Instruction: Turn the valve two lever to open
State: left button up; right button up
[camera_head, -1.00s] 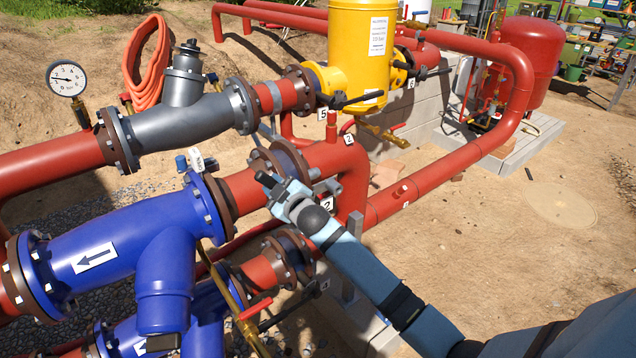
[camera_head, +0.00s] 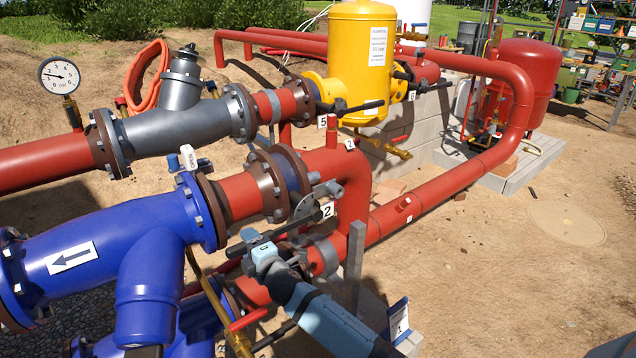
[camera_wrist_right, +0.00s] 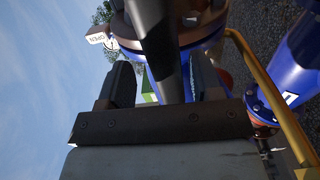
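The valve two lever (camera_head: 297,223) is a black bar beside the white tag "2" (camera_head: 328,210), on the red pipe past the blue strainer. It slants down and left from its grey valve plate. My right gripper (camera_head: 258,246) is at its lower left end in the head view. In the right wrist view the dark lever (camera_wrist_right: 168,65) runs between the two black fingers of the right gripper (camera_wrist_right: 160,84). The fingers are apart, with a gap seen beside the lever. Whether either finger touches it I cannot tell. My left gripper is not in view.
The blue strainer (camera_head: 110,255) and flanged red pipe lie left of the gripper. A lower pipe with a red-handled brass fitting (camera_head: 240,343) is beneath. A grey post (camera_head: 354,262) stands to the right. The sandy ground at right is open.

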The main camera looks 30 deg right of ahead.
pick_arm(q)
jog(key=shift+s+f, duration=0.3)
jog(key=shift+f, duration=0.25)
pick_arm(e)
jog(key=o, duration=0.5)
jog(key=shift+f, duration=0.1)
pick_arm(q)
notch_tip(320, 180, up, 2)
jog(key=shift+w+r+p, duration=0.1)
jog(key=shift+p, duration=0.85)
pick_arm(e)
jog(key=s, duration=0.7)
jog(key=shift+d, duration=0.25)
